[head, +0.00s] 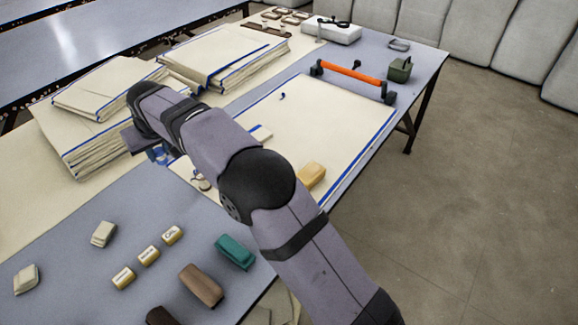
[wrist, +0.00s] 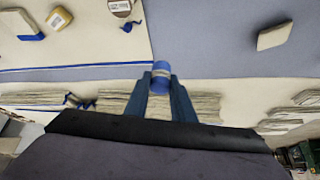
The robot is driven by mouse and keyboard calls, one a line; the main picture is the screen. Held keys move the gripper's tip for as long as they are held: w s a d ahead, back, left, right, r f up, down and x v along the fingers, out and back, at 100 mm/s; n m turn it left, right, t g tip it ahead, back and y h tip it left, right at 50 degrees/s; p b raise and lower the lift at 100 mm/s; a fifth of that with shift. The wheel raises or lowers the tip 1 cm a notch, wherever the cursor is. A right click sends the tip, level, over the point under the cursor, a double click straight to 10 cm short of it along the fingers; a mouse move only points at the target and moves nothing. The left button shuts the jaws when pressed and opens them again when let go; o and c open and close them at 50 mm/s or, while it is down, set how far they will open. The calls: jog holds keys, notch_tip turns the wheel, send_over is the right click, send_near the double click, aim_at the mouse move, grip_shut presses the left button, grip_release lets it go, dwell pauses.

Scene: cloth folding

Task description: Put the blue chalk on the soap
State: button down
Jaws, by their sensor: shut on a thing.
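The blue chalk (wrist: 160,76) is a short blue cylinder held upright in the picture between the fingertips of my gripper (wrist: 160,84) in the wrist view. In the head view my gripper (head: 157,154) is partly hidden behind my arm, above the table beside the folded stacks. I cannot tell for sure which block is the soap. A cream block (head: 103,234) lies on the grey tabletop at lower left and also shows in the wrist view (wrist: 275,36). A yellow block (head: 312,175) lies on the cloth. The chalk is apart from both blocks.
Folded cloth stacks (head: 105,100) stand at left. A teal block (head: 235,250), a brown block (head: 201,285) and small labelled cylinders (head: 148,254) lie at the front.

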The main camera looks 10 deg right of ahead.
jog(key=w+d+r+m+h, duration=0.1)
jog(key=w+d+r+m, duration=0.1)
jog(key=d+r, duration=0.45)
jog(key=w+d+r+m+p, duration=0.1)
jog(key=w+d+r, duration=0.2)
jog(key=d, duration=0.7)
jog(key=w+d+r+m+h, duration=0.15)
jog(key=d+r, duration=0.25)
jog(key=d, duration=0.5)
jog(key=m+h, duration=0.2)
jog(key=m, duration=0.2)
send_over(310, 166)
jog(key=s, duration=0.2)
notch_tip(310, 166, down, 10)
jog(key=shift+s+a+t+p, duration=0.2)
jog(key=shift+t+p, duration=0.1)
jog(key=shift+p, duration=0.1)
jog(key=shift+w+f+b, duration=0.1)
jog(key=shift+f+b, duration=0.4)
jog(key=shift+f, duration=4.45)
